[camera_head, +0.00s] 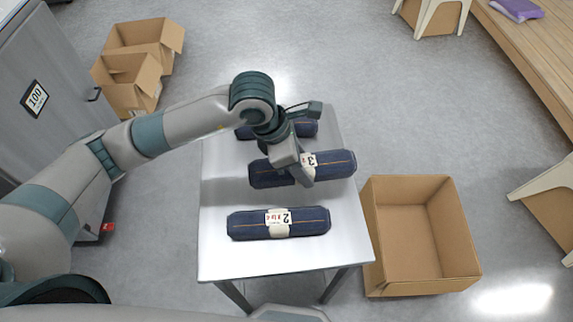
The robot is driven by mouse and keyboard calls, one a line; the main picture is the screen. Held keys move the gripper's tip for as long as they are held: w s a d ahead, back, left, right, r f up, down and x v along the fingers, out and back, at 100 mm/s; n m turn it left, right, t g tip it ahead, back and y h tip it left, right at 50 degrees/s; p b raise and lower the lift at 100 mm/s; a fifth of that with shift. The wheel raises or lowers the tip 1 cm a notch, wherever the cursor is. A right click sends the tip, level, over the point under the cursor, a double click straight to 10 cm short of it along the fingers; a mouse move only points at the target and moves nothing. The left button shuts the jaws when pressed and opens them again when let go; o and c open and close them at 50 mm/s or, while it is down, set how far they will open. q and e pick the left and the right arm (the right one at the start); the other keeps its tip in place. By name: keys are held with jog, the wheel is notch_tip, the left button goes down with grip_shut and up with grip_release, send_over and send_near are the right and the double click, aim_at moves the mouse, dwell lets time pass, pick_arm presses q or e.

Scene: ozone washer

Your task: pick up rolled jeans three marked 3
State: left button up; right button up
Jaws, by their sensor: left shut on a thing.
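Three dark blue rolled jeans show at a small white table (222,262). The rolled jeans marked 3 (338,164) are the middle roll, with a white label that shows a 3. My left gripper (301,178) comes down over this roll from above and is shut on it near the label. The gripper hides part of the roll and label. I cannot tell whether the roll touches the table. The rolled jeans marked 2 (250,224) lie nearer to me on the table. Another roll (304,128) lies at the far end, partly hidden by my left arm. My right gripper is not in view.
An open, empty cardboard box (418,283) stands on the floor right of the table. Two open boxes (130,84) stand at the back left beside a grey cabinet (45,60). A wooden bench (530,50) and chairs (545,190) are at the right. Floor beyond the table is clear.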

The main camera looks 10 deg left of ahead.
pick_arm(q)
jog(key=shift+s+d+r, duration=0.55)
jog(key=shift+d+r, duration=0.15)
jog(key=shift+d, duration=0.2)
jog(key=shift+s+f, duration=0.1)
